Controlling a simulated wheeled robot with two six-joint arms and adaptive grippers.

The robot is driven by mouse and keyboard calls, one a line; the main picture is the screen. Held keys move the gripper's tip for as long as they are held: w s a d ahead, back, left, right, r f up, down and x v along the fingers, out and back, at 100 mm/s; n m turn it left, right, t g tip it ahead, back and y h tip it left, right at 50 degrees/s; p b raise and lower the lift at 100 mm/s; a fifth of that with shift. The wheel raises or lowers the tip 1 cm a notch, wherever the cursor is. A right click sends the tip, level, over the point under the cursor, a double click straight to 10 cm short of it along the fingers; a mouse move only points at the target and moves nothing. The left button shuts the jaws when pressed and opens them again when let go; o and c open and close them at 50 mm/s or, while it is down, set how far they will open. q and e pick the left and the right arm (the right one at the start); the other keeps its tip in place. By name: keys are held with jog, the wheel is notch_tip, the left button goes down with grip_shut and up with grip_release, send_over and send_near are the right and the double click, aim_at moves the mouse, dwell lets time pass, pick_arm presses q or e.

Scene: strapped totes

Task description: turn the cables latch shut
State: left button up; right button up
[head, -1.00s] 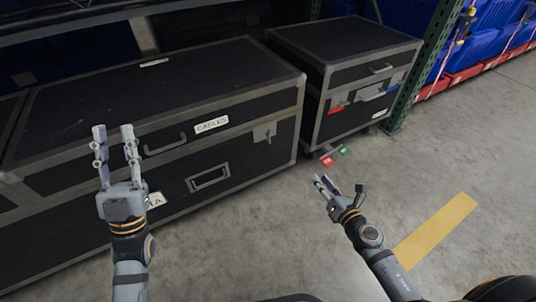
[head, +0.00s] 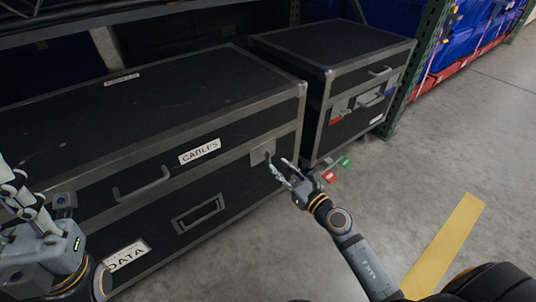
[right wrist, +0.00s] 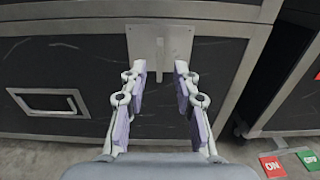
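The black case with metal edges bears a white CABLES label (head: 199,151). Its latch, a grey plate (head: 262,152) with a small handle, sits on the front near the right corner. In the right wrist view the latch plate (right wrist: 160,40) is ahead, with its handle (right wrist: 160,55) pointing down between the fingers. My right gripper (head: 283,172) is open, its fingertips close to the latch, one on each side; I cannot tell whether they touch it. My left gripper (head: 22,195) is at the left edge in front of the case, its fingers apart.
A second black case (head: 340,90) stands right of the first, with red and blue latch parts. A green rack post (head: 415,70) stands beyond. The floor at right is clear, with a yellow stripe (head: 445,245).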

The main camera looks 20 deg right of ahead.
aim_at(271, 159)
jog(key=x, duration=0.6)
jog(key=shift+w+a+f+b, duration=0.1)
jog(key=shift+w+b, duration=0.15)
jog(key=shift+b, duration=0.05)
grip_shut()
